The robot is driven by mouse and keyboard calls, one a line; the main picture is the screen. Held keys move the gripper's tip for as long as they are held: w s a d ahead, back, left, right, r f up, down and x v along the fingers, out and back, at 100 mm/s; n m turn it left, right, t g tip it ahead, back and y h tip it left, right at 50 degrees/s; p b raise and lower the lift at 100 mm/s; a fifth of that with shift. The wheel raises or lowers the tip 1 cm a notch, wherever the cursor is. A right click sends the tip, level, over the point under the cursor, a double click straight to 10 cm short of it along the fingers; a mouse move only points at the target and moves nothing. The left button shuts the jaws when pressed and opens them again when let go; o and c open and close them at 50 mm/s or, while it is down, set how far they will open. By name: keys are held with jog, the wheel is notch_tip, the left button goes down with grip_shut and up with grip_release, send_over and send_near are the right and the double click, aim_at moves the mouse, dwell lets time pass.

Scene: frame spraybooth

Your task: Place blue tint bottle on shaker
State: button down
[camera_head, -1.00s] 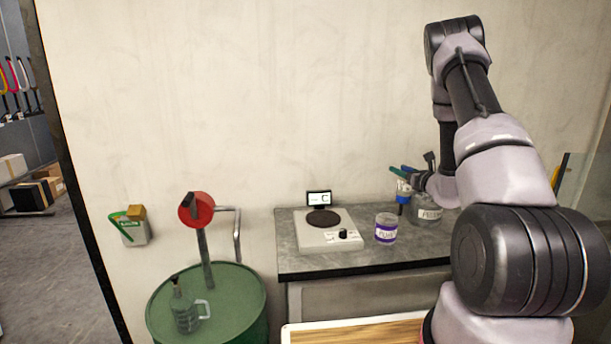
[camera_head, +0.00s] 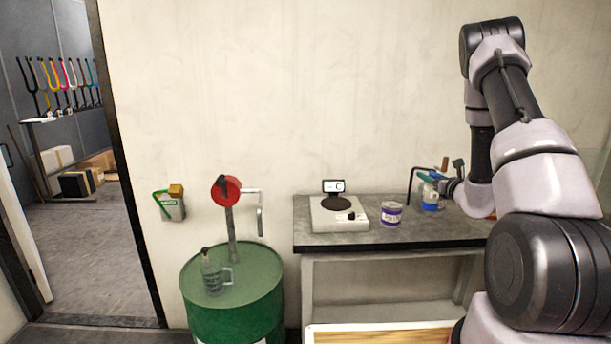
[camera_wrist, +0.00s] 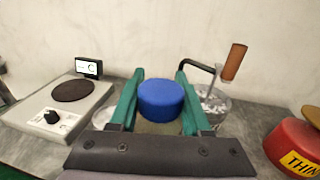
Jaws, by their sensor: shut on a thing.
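My gripper (camera_wrist: 160,98) has green fingers and is shut on the blue tint bottle, whose blue cap (camera_wrist: 160,97) shows between the fingers in the wrist view. In the head view the blue tint bottle (camera_head: 430,200) is at the right part of the bench, in my gripper (camera_head: 430,178); I cannot tell whether it touches the bench top. The shaker (camera_head: 328,222) is a pale box with a round dark plate and a small screen, at the bench's left end. It also shows at the left in the wrist view (camera_wrist: 45,112); its plate is empty.
A purple-labelled jar (camera_head: 391,215) stands between the shaker and the bottle. In the wrist view, a clear container (camera_wrist: 213,104) with a wooden-handled tool stands close right of my gripper, and a red can (camera_wrist: 294,146) farther right. A green drum (camera_head: 232,295) stands left of the bench (camera_head: 415,238).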

jog(key=s+a+f+m+h, duration=0.1)
jog(key=s+a+f+h, duration=0.15)
jog(key=a, duration=0.35)
jog(key=s+a+f+m+h, duration=0.1)
jog(key=s+a+f, duration=0.15)
jog(key=a, duration=0.45)
jog(key=s, duration=0.1)
jog(key=s+r, duration=0.1)
jog(key=s, duration=0.1)
jog(key=s+r, duration=0.1)
jog(key=shift+s+a, duration=0.1)
jog(key=shift+s, duration=0.2)
